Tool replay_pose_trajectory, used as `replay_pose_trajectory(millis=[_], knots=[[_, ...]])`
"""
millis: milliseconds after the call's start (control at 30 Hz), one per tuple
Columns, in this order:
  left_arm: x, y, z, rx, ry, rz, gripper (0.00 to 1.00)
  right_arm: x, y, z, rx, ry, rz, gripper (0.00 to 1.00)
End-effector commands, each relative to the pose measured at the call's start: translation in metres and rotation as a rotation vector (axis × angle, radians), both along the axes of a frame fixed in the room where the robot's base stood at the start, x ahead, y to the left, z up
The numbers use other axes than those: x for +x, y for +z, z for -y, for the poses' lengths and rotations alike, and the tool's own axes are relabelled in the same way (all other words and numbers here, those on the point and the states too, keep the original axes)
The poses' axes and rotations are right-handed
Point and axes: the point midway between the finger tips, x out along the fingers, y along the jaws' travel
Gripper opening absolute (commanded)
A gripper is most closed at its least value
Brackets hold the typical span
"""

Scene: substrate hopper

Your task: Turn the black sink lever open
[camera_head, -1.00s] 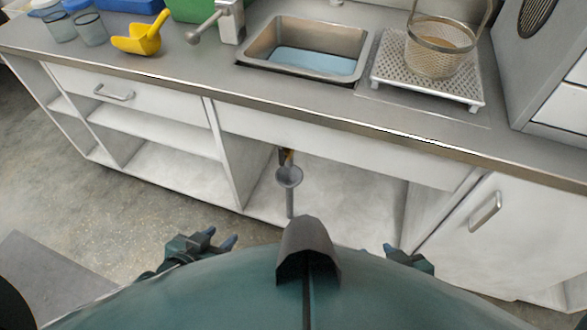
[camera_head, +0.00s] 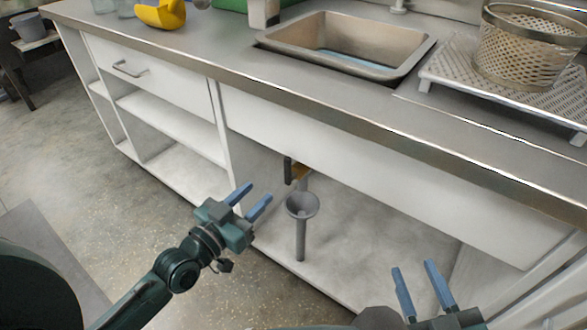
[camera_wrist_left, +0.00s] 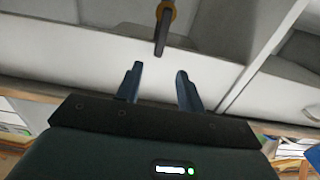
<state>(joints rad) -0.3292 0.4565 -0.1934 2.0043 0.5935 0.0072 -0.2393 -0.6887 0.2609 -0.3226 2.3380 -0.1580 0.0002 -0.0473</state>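The black sink lever (camera_head: 288,170) hangs under the counter below the sink (camera_head: 345,45), beside a yellow-orange valve body (camera_head: 300,172). In the left wrist view the dark lever (camera_wrist_left: 162,32) shows ahead of the fingers, roughly in line with the gap between them. My left gripper (camera_head: 252,198) is open and empty, lower left of the lever and apart from it. Its two fingers also show in the left wrist view (camera_wrist_left: 159,72). My right gripper (camera_head: 415,272) is open and empty at the lower right, well away from the lever.
A grey funnel-topped drain pipe (camera_head: 302,215) stands below the valve in the open cabinet bay. A white divider (camera_head: 222,125) and the counter's front edge (camera_head: 330,120) border the bay. A mesh basket (camera_head: 525,50) stands on a perforated rack (camera_head: 450,68).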

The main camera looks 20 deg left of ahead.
Motion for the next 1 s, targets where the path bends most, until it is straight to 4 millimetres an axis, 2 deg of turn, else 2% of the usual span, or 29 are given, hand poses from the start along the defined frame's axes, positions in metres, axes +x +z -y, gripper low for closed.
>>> replay_pose_trajectory(millis=[500, 700, 1000], knots=[[0.094, 0.0, 0.035, -0.002, -0.002, 0.0, 0.38, -0.002, -0.002, -0.008, 0.032, 0.04, 0.103, 0.36], [0.111, -0.001, 0.041, 0.001, -0.001, -0.002, 0.38, -0.001, -0.001, -0.009, 0.05, 0.043, 0.103, 0.36], [0.114, 0.0, 0.042, 0.001, -0.002, -0.003, 0.38, -0.001, 0.0, -0.009, 0.052, 0.043, 0.103, 0.36]])
